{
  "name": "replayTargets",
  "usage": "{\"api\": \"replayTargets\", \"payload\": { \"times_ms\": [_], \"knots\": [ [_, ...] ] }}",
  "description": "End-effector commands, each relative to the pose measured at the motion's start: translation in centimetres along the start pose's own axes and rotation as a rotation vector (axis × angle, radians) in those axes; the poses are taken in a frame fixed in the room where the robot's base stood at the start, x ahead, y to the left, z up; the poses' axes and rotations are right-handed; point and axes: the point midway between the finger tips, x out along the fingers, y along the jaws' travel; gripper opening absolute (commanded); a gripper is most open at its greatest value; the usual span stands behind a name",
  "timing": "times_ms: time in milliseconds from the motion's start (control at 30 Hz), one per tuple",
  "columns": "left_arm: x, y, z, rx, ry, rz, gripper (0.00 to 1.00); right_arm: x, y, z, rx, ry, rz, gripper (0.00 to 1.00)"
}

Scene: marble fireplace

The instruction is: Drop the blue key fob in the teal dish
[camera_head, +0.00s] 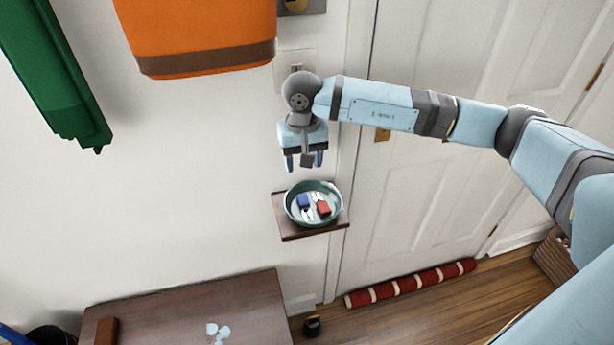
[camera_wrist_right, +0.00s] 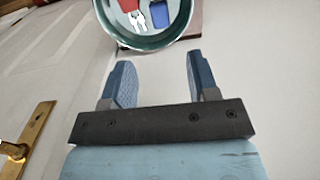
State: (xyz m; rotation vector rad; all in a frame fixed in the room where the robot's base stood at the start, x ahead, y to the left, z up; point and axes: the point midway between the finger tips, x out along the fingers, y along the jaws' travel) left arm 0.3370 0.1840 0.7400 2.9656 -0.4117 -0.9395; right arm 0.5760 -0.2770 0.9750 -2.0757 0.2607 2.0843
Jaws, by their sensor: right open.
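The teal dish (camera_head: 290,211) sits on a small brown wall shelf. The blue key fob (camera_head: 304,201) lies inside the dish on the left, beside a red key fob (camera_head: 323,208); silvery keys lie with them. In the right wrist view the dish (camera_wrist_right: 150,42) is at the top, cut off by the frame edge, with the blue fob (camera_wrist_right: 161,10) in it. My right gripper (camera_head: 304,162) is above the dish, fingers pointing down, open and empty. It also shows open in the wrist view (camera_wrist_right: 160,80), apart from the dish. My left gripper is not in view.
The small shelf (camera_head: 286,230) is fixed to the wall beside a white door. An orange hanging item (camera_head: 205,35) and a green one (camera_head: 50,75) are on the left. A brown table (camera_head: 190,300) stands below, and a red striped roll (camera_head: 410,283) lies at the door.

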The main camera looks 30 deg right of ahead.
Motion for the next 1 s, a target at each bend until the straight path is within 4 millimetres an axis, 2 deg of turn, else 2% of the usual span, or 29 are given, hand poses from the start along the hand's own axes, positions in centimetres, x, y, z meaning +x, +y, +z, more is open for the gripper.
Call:
{"api": "replayTargets", "payload": {
  "times_ms": [67, 167, 233, 300, 400, 500, 567, 667, 733, 800, 833, 967, 1000],
  "knots": [
    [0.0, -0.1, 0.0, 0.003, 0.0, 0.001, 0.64, 0.6, -1.1, 1.0, 0.013, -0.031, -0.043, 0.54],
    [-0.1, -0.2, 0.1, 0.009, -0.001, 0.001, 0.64, 2.4, -4.6, 3.9, 0.078, -0.138, -0.186, 0.54],
    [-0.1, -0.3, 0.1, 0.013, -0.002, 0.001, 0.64, 3.7, -8.3, 7.2, 0.175, -0.279, -0.341, 0.54],
    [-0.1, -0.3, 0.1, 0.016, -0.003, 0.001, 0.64, 4.2, -12.2, 10.9, 0.316, -0.469, -0.507, 0.54],
    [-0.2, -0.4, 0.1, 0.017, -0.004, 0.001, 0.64, 3.2, -16.6, 15.2, 0.559, -0.783, -0.704, 0.54],
    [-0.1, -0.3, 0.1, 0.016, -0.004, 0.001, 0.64, 1.4, -19.5, 17.6, 0.837, -1.136, -0.841, 0.54],
    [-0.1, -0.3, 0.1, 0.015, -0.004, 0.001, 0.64, 0.3, -20.4, 18.3, 1.015, -1.363, -0.891, 0.54],
    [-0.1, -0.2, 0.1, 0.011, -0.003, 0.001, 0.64, -0.8, -20.7, 18.0, 1.326, -1.764, -0.92, 0.54],
    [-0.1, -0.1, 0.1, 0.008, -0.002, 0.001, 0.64, -0.6, -20.0, 17.1, 1.548, -2.06, -0.894, 0.54],
    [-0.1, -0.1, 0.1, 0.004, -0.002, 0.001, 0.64, 0.6, -18.6, 16.1, 1.767, -2.365, -0.828, 0.54],
    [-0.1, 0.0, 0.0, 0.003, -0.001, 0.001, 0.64, 1.3, -17.9, 15.7, -1.777, 2.391, 0.753, 0.54],
    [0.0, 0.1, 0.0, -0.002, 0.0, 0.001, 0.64, 6.7, -13.7, 15.0, -1.411, 1.968, 0.314, 0.54],
    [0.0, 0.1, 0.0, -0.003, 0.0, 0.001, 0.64, 8.9, -12.2, 15.3, -1.289, 1.832, 0.201, 0.54]
  ]
}}
